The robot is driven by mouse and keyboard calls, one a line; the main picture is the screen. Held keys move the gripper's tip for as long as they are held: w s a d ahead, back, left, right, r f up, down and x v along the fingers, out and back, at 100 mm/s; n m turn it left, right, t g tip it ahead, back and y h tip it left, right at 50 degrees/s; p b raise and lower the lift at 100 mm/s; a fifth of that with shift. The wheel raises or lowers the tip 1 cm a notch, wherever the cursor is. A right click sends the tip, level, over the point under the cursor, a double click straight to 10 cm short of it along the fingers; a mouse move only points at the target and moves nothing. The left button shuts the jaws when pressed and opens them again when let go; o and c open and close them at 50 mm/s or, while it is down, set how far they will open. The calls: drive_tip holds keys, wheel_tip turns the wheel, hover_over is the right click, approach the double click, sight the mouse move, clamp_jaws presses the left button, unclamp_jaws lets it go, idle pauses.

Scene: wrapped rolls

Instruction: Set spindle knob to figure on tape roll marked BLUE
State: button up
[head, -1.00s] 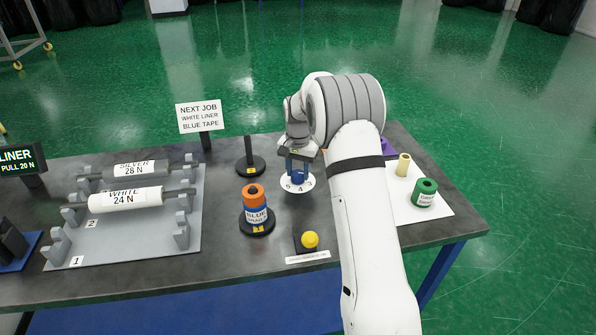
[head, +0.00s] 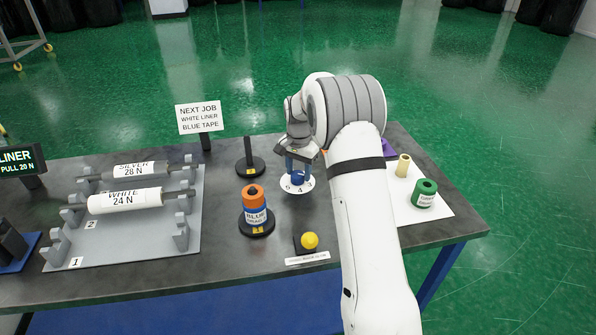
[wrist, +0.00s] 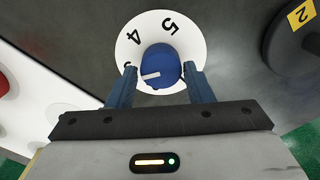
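The blue spindle knob (wrist: 160,65) sits on a white dial (wrist: 198,30); both also show in the head view, where the knob (head: 298,177) is beneath my gripper (head: 298,168). Figures 5 and 4 are readable in the wrist view; a third, 3 in the head view, is partly hidden by a finger. The knob's white pointer points left, toward the left finger. My gripper's fingers (wrist: 160,66) flank the knob closely; whether they press on it is unclear. The tape roll marked BLUE (head: 255,207) stands upright, orange-topped, left of the dial; its smaller label line is unreadable.
An empty black spindle (head: 249,160) stands behind the BLUE roll. A yellow ball-shaped knob (head: 310,240) is in front. A green roll (head: 425,193) stands on the white sheet (head: 435,208) at right. A sign (head: 200,117) reads NEXT JOB, WHITE LINER, BLUE TAPE. Liner rolls lie at left.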

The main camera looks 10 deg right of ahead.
sight(298, 173)
drive_tip(key=shift+o, duration=1.4)
drive_tip(key=shift+a, duration=0.1)
wheel_tip(298, 173, up, 7)
drive_tip(key=shift+f, duration=0.1)
drive_tip(key=shift+r, duration=0.45)
